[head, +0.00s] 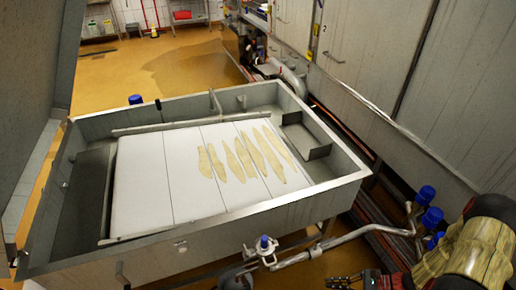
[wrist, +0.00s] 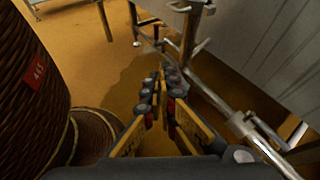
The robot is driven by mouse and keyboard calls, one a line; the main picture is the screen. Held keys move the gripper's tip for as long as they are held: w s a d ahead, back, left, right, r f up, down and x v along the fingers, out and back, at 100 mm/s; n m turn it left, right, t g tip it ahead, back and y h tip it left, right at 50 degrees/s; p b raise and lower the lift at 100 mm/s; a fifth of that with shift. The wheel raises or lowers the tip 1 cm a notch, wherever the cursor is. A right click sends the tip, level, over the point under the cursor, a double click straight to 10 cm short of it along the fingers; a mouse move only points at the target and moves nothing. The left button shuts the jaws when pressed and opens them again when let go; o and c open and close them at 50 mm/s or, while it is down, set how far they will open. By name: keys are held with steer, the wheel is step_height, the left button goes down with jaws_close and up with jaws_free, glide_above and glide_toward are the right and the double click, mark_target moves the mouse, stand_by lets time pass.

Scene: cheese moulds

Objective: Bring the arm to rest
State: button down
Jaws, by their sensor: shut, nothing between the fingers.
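My arm (head: 468,250) shows at the lower right of the head view, with my gripper (head: 350,280) low at the bottom edge, in front of the vat and apart from it. In the wrist view my gripper (wrist: 168,75) points out over the orange floor. Its two dark and yellow fingers lie close together at the tips with nothing held.
A steel vat (head: 225,220) with a white slatted bed (head: 145,185) and several pale strips stands ahead. Pipes with blue caps (head: 426,194) run along its front right. In the wrist view, a brown ribbed cylinder (wrist: 35,85) is close left and pipework (wrist: 235,115) close right.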

steer(key=s+r+n+g+h, duration=0.25)
steer(key=r+n+h, duration=0.45)
steer(key=r, duration=0.7)
steer(key=s+r+n+g+h, duration=0.1)
steer(key=s+r+n+h, duration=0.25)
steer(key=r+n, duration=0.8)
steer(key=s+a+r+n+t+h, duration=0.1)
steer(key=a+r+t, duration=0.2)
steer(key=r, duration=0.6)
steer(key=s+a+r+t+h, duration=0.1)
steer(key=a+r+t, duration=0.2)
steer(key=r, duration=0.7)
steer(key=shift+a+n, duration=0.35)
steer(key=shift+a, duration=0.7)
steer(key=shift+r, duration=0.1)
